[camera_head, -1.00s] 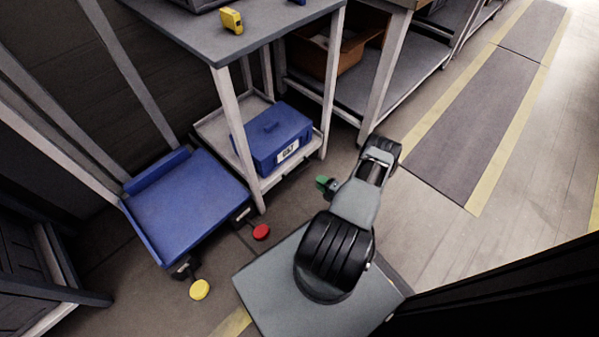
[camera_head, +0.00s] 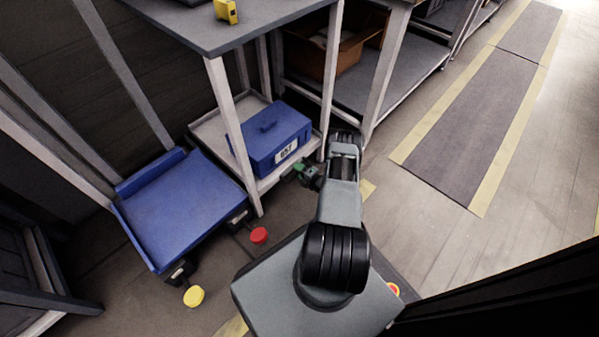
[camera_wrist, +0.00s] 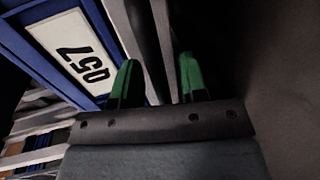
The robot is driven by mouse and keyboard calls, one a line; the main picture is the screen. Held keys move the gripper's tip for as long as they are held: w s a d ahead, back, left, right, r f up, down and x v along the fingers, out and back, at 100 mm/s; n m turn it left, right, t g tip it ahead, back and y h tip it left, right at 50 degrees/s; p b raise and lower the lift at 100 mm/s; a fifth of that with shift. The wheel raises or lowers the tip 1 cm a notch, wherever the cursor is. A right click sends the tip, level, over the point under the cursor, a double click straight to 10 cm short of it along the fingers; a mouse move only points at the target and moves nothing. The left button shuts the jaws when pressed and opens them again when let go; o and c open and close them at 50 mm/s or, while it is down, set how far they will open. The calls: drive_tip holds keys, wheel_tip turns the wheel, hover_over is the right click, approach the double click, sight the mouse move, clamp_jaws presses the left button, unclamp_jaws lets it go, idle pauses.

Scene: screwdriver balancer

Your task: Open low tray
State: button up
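A light grey low tray (camera_head: 204,128) stands under the workbench with a blue lidded box (camera_head: 270,137) on it. The box has a white label with black characters, and it also shows at upper left in the wrist view (camera_wrist: 30,45). My gripper (camera_head: 304,171) is low, beside the tray's front right corner and the bench leg. In the wrist view my gripper (camera_wrist: 158,62) has its green fingers apart. Light grey bars (camera_wrist: 150,50) run between and beyond them. I cannot tell whether the fingers touch them. No object is clearly held.
A blue platform (camera_head: 185,210) with a red knob (camera_head: 259,236) and a yellow knob (camera_head: 194,296) is at the left. A workbench top (camera_head: 215,22) bearing a yellow item (camera_head: 226,11) is above the tray. An orange bin (camera_head: 335,50) is behind. Floor at the right is clear.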

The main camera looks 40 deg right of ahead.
clamp_jaws()
idle(0.3)
idle(0.3)
